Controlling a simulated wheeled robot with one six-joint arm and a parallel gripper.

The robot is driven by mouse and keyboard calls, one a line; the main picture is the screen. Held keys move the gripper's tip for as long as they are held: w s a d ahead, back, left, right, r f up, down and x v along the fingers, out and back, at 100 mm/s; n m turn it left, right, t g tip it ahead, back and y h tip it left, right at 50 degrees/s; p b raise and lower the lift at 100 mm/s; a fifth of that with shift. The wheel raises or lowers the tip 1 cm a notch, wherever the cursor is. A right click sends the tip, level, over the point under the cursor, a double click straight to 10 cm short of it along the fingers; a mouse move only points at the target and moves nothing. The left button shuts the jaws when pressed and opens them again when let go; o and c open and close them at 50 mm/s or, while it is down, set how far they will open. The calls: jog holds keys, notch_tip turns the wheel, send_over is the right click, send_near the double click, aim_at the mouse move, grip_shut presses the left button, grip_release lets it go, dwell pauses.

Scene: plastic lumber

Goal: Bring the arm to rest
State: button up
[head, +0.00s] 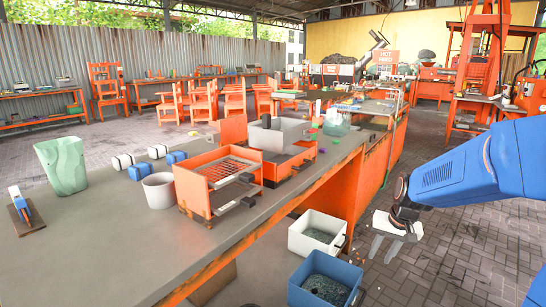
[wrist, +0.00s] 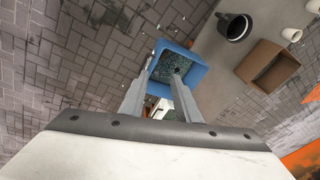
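My blue arm (head: 465,175) reaches in from the right side of the head view. My gripper (head: 383,254) hangs beyond the bench's right edge, over the brick floor, with its fingers pointing down. In the wrist view my gripper (wrist: 163,68) shows two grey fingers standing apart with nothing held between them. A blue bin (wrist: 196,77) with dark granules inside lies beyond the fingertips in that view. The same blue bin (head: 349,272) stands on the floor in the head view, below and left of the gripper.
A white bin (head: 300,243) stands behind the blue one. The grey bench (head: 110,255) holds an orange rack (head: 190,190), a white cup (head: 158,191) and a green bin (head: 63,165). In the wrist view, a dark pot (wrist: 236,27) and brown box (wrist: 265,67) lie right. Paved floor (head: 460,270) is open at right.

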jog(key=s+a+r+n, duration=0.1)
jog(key=s+r, duration=0.1)
jog(key=s, duration=0.7)
jog(key=s+a+r+n+t, duration=0.1)
jog(key=s+a+r, duration=0.1)
jog(key=s, duration=0.7)
jog(key=s+a+r+n+t+h, duration=0.1)
jog(key=s+r, duration=0.3)
jog(key=s, duration=0.5)
jog(key=shift+s+a+n, duration=0.15)
jog(key=shift+n, duration=0.25)
